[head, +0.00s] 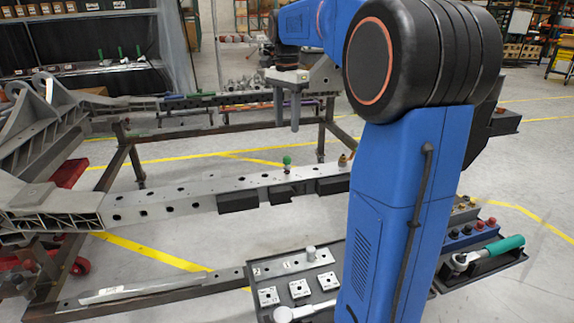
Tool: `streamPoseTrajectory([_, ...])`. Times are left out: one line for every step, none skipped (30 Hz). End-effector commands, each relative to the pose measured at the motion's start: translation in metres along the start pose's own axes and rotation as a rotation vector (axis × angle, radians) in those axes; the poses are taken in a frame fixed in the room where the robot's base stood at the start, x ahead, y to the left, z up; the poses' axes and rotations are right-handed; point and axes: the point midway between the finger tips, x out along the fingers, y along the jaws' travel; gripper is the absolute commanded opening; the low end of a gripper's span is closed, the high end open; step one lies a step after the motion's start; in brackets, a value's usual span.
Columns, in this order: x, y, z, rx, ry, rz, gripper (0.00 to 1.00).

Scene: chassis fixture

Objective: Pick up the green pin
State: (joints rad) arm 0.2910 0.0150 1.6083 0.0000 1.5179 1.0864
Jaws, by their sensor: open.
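A small green-topped pin (287,161) stands upright on the near grey chassis beam (190,197), right of the picture's centre. My gripper (288,122) points down with its two fingers apart and nothing between them. It shows above the pin in the picture, clearly apart from it. The single view does not tell how far in front of or behind the pin the fingers are. My blue arm hides part of the beam and tray on the right.
A dark tray (254,294) with white square blocks (299,289) stands in front. A green-handled ratchet (496,252) lies at the right. Another pin (343,160) with a brownish top stands on the beam. The far beam (200,100) holds tools; steel frame posts surround the open floor.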

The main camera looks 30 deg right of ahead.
Motion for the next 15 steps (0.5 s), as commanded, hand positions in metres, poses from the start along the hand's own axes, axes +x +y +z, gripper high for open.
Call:
streamPoseTrajectory([-0.007, 0.000, 0.001, 0.052, 0.001, -0.002, 0.45])
streamPoseTrajectory([-0.011, 0.001, 0.001, 0.085, 0.001, -0.002, 0.45])
streamPoseTrajectory([-0.015, 0.001, 0.001, 0.124, 0.001, -0.001, 0.45])
streamPoseTrajectory([-0.018, 0.002, 0.002, 0.148, 0.000, -0.001, 0.45])
streamPoseTrajectory([-0.020, 0.002, 0.002, 0.168, 0.000, -0.001, 0.45])
streamPoseTrajectory([-0.021, 0.002, 0.002, 0.189, 0.000, -0.001, 0.45])
streamPoseTrajectory([-0.022, 0.002, 0.002, 0.200, 0.000, 0.000, 0.45])
streamPoseTrajectory([-0.021, 0.002, 0.003, 0.209, 0.000, 0.000, 0.45])
streamPoseTrajectory([-0.018, 0.003, 0.003, 0.214, 0.000, 0.001, 0.45])
streamPoseTrajectory([-0.015, 0.003, 0.003, 0.215, -0.001, 0.002, 0.45])
streamPoseTrajectory([-0.011, 0.003, 0.003, 0.215, -0.001, 0.003, 0.45])
streamPoseTrajectory([-0.005, 0.003, 0.003, 0.215, -0.001, 0.003, 0.45])
streamPoseTrajectory([0.000, 0.003, 0.003, 0.215, -0.001, 0.003, 0.45])
streamPoseTrajectory([0.006, 0.003, 0.003, 0.214, -0.001, 0.004, 0.45])
streamPoseTrajectory([0.013, 0.003, 0.003, 0.214, -0.001, 0.003, 0.45])
